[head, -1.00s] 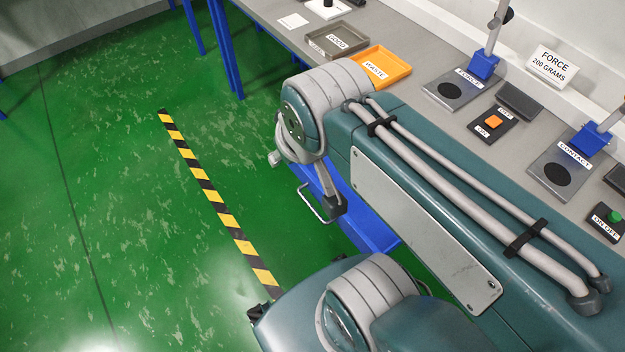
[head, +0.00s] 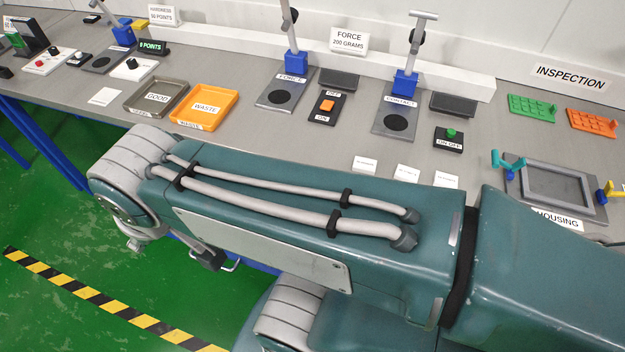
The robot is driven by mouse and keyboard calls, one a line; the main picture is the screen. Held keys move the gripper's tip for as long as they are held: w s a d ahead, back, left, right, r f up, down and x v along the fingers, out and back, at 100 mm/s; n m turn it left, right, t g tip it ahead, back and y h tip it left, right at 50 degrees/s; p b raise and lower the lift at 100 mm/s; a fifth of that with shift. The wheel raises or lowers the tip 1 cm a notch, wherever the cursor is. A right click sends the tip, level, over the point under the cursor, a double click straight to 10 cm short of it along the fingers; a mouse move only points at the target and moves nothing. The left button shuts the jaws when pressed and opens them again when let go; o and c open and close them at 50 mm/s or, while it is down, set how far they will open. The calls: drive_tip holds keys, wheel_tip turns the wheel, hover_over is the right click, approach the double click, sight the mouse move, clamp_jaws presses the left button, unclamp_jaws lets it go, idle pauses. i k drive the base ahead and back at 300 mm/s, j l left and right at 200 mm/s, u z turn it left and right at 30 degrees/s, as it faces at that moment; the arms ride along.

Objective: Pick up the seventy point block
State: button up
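I cannot make out a block marked seventy in the head view. The hardness area at the far left has a dark display reading "0 POINTS" (head: 152,47) and a sign "HARDNESS 50 POINTS" (head: 163,14). A hardness-type stand with a blue foot (head: 123,36) stands beside them. My arm crosses the lower middle of the view and hides part of the bench front.
The grey bench (head: 300,135) holds a "GOOD" tray (head: 158,113), an orange "WASTE" tray (head: 232,112), a force stand (head: 297,62) and a contact stand (head: 405,82). A housing fixture (head: 510,190) stands right. Green floor with a striped line (head: 90,300) lies in front.

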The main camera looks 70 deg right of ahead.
sight(361, 165)
drive_tip(key=k+j+z, duration=0.15)
drive_tip(key=k+z, duration=0.3)
drive_tip(key=z, duration=1.9)
drive_tip(key=i+l+u, duration=0.2)
drive_tip(key=l+u, duration=0.15)
drive_tip(key=i+l+u, duration=0.15)
drive_tip(key=l+u, duration=0.2)
